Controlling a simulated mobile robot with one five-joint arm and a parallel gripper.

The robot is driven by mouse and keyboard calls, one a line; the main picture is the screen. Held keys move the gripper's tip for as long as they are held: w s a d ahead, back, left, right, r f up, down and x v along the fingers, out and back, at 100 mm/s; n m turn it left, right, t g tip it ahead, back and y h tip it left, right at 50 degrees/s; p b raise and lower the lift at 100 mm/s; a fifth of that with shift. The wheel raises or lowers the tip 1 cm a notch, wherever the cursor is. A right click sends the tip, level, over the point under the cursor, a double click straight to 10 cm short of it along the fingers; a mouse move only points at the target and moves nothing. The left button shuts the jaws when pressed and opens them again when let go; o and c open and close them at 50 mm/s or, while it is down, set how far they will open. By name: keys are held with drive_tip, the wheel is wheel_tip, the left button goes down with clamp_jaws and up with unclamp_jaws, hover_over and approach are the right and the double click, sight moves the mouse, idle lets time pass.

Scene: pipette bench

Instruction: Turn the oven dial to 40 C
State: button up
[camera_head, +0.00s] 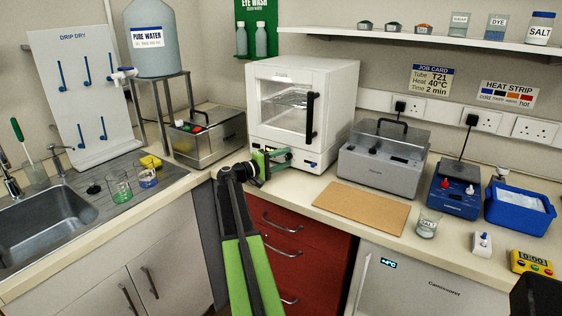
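The white oven (340,75) stands on the back counter, its glass door closed, with a black vertical handle (310,117). A small dark blue part (312,164) shows at the right of its lower front panel. My gripper (277,155) is at the left and middle of this panel, reached from below by my green and black arm. It overlaps the panel in the picture. I cannot tell whether it touches the oven or how its fingers are set. The dial is not clearly visible; it may be hidden behind the gripper.
A steel bath (208,146) stands left of the oven and a grey lidded unit (380,175) right of it. A brown board (360,207) lies bare on the counter in front. A heat strip card (508,95) hangs on the wall. Red drawers (285,222) are below.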

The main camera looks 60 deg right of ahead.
drive_tip(key=v, duration=1.7)
drive_tip(key=shift+a, duration=0.2)
drive_tip(key=shift+w+f, duration=0.1)
drive_tip(key=shift+w, duration=0.05)
drive_tip(key=w+a+n+t, duration=0.2)
drive_tip(key=w+a, duration=0.4)
drive_tip(key=a, duration=0.3)
drive_tip(key=s+a+f+n+t+y, duration=0.15)
drive_tip(key=a+f+y, duration=0.5)
drive_tip(key=a, duration=0.65)
drive_tip(key=s+a+f+t+y, duration=0.25)
drive_tip(key=a+f, duration=0.65)
drive_tip(key=a, duration=0.5)
drive_tip(key=s+a+f+n+t+y, duration=0.1)
drive_tip(key=a+f+y, duration=0.55)
drive_tip(key=a, duration=0.65)
drive_tip(key=s+a+y, duration=0.1)
drive_tip(key=a, duration=0.5)
wheel_tip(320, 180, up, 12)
drive_tip(key=p, duration=1.4)
